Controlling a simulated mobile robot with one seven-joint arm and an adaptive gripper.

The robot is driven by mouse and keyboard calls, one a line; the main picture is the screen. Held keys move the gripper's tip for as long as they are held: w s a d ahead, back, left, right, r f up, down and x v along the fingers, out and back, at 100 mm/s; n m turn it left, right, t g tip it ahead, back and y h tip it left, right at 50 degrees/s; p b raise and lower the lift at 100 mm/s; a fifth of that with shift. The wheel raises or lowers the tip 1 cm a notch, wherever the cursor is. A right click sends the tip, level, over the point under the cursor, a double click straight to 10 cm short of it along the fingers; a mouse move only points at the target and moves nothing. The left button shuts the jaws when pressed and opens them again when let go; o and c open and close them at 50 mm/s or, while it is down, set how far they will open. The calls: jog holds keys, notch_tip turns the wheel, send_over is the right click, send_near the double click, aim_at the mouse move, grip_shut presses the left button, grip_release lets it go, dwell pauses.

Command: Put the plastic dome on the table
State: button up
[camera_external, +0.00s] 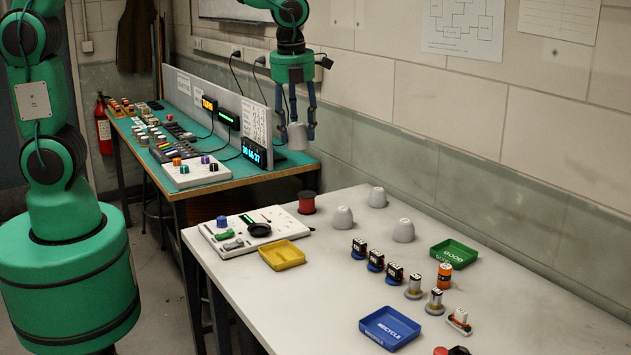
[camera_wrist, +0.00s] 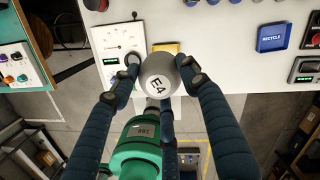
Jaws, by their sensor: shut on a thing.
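My gripper (camera_external: 297,130) is shut on a pale grey plastic dome (camera_external: 297,138) and holds it in the air, well above the white table (camera_external: 480,235). Three similar domes stand on the table: one near the red spool (camera_external: 341,219), one by the back edge (camera_external: 377,197), and one nearer the middle (camera_external: 403,231).
A white instrument board (camera_external: 270,215), a yellow tray (camera_external: 283,255), a green "GOOD" tray (camera_external: 453,253) and a blue "RECYCLE" tray (camera_external: 390,328) lie on the table. Several small parts stand between the trays. A green bench (camera_external: 235,172) stands behind.

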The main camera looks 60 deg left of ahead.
jog(key=w+a+n+b, duration=0.1)
jog(key=w+a+n, duration=0.1)
jog(key=w+a, duration=0.65)
jog(key=w+a+n+b, duration=0.1)
jog(key=w+a+n, duration=0.25)
jog(key=a, duration=1.05)
jog(key=w+a+n+b, duration=0.1)
jog(key=w+a+b, duration=0.1)
jog(key=w+a, duration=0.7)
jog(key=s+a+f+n+b, duration=0.1)
jog(key=s+a+n, duration=0.1)
jog(key=a, duration=1.2)
jog(key=s+a+f+n+g+b, duration=0.1)
jog(key=s+a+n, duration=0.15)
jog(key=a, duration=1.15)
jog(key=s+a+f+n+b, duration=0.1)
jog(key=s+a+n, duration=0.1)
jog(key=a, duration=1.2)
notch_tip(320, 180, down, 18)
jog(key=shift+d+f+y, duration=0.15)
jog(key=shift+d+y, duration=0.05)
jog(key=shift+y, duration=0.1)
jog(key=shift+s, duration=0.1)
jog(key=shift+f+b, duration=0.6)
jog(key=shift+f, duration=2.5)
